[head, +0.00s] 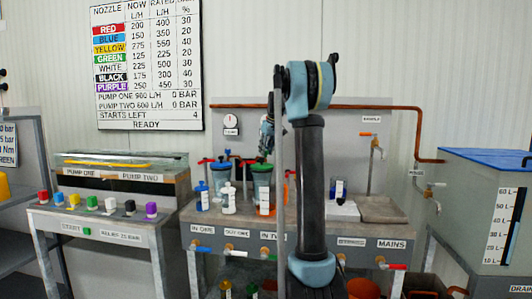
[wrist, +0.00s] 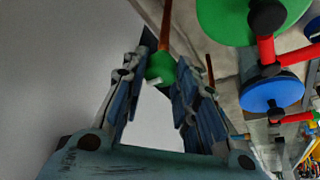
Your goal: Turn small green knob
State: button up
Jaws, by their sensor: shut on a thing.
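The small green knob (wrist: 158,66) shows in the wrist view at the end of a thin brown pipe or stem, with a small pale mark on its lower edge. My gripper (wrist: 163,70) has its fingertips on either side of it and is shut on it. In the head view my gripper (head: 267,136) is small and partly hidden behind my arm, above the green-topped vessel (head: 262,168). The small green knob cannot be made out there.
Close to the right of the fingers, the wrist view shows a large green lid (wrist: 225,22), a blue lid (wrist: 272,93) and red pipe fittings (wrist: 268,50). A pale wall lies left.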

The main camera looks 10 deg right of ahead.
jog(key=shift+n, duration=0.4)
jog(key=o, duration=1)
jog(key=shift+r, duration=0.1)
jog(key=v, duration=1.1)
jog(key=shift+d+r, duration=0.25)
jog(key=shift+r, duration=0.05)
